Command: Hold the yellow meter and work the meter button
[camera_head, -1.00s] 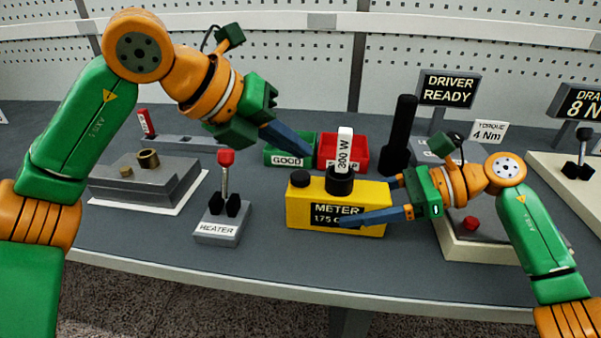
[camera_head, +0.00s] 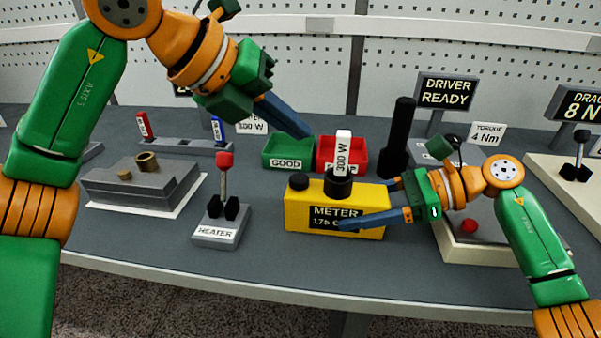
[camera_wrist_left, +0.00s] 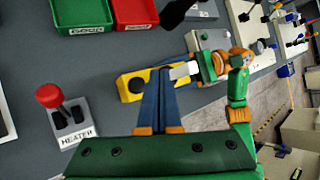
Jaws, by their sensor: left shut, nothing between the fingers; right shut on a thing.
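The yellow meter (camera_head: 297,214) stands on the bench, its label reading METER and 175 with the rest covered. The black meter button (camera_head: 299,181) is on its top left. A black socket (camera_head: 338,186) on its top right holds an upright white piece (camera_head: 343,152) marked 300 W. My right gripper (camera_head: 368,206) is shut on the meter, one finger across its front and the other behind. My left gripper (camera_head: 306,132) is shut and empty, above and behind the button. The meter (camera_wrist_left: 160,74) is partly behind the left fingers (camera_wrist_left: 159,70) in the left wrist view.
A heater (camera_head: 219,230) with a red-topped lever stands left of the meter. A green GOOD bin (camera_head: 287,152) and a red bin (camera_head: 356,152) are behind it. A tall black cylinder (camera_head: 400,138) stands behind right. The bench is clear between heater and meter.

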